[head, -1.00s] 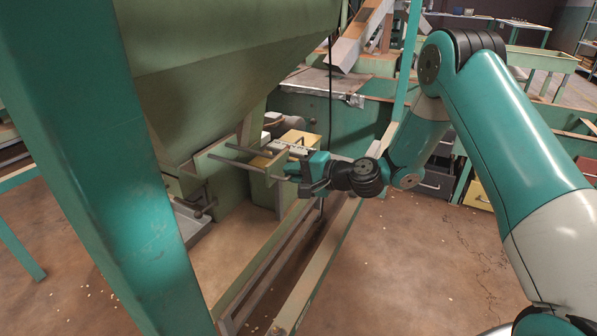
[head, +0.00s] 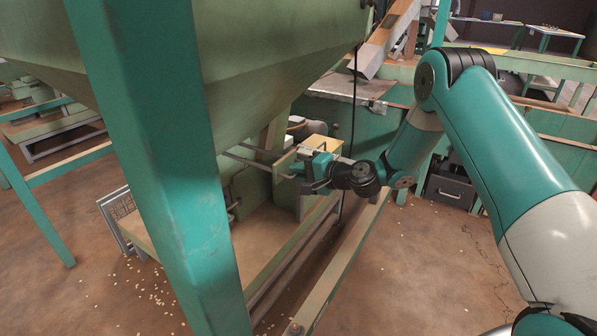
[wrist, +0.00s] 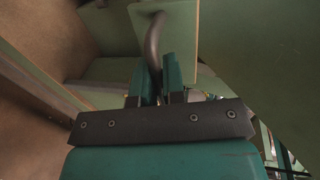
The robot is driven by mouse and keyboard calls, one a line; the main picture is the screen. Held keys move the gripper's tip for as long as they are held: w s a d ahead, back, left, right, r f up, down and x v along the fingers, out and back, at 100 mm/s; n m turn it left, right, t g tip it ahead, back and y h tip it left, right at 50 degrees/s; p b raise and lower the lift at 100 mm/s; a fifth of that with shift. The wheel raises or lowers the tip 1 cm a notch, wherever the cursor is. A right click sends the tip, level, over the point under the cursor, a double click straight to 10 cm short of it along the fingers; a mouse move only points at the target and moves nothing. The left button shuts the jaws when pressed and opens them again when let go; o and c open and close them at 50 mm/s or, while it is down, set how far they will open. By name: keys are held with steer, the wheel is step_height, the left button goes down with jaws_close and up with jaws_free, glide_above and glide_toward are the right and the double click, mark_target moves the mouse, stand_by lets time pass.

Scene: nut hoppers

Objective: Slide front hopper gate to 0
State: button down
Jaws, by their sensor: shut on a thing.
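The front hopper (head: 270,55) is a large green funnel filling the upper left of the head view. Below it, a green gate plate (head: 283,167) stands at the outer end of thin grey rods (head: 246,160). My gripper (head: 297,172) is at this plate, reaching in from the right. In the wrist view, the plate (wrist: 180,45) carries a curved brown handle (wrist: 154,42). My gripper (wrist: 155,88) is shut on this handle, with one teal finger on each side. The handle's lower end is hidden between the fingers. No scale marks are readable.
A teal post (head: 155,130) stands in the left foreground. A yellow box (head: 322,144) is just behind my gripper. A green floor rail (head: 335,270) runs below my arm. Loose nuts (head: 150,290) lie on the floor at lower left.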

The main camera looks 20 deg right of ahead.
steer(key=shift+w+a, duration=0.1)
steer(key=shift+a, duration=0.05)
steer(key=c, duration=1.2)
jaws_free()
steer(key=shift+c, duration=0.2)
steer(key=p+v, duration=0.3)
steer(key=v, duration=1.4)
steer(key=shift+d+f+p, duration=0.1)
steer(key=shift+d+p, duration=0.2)
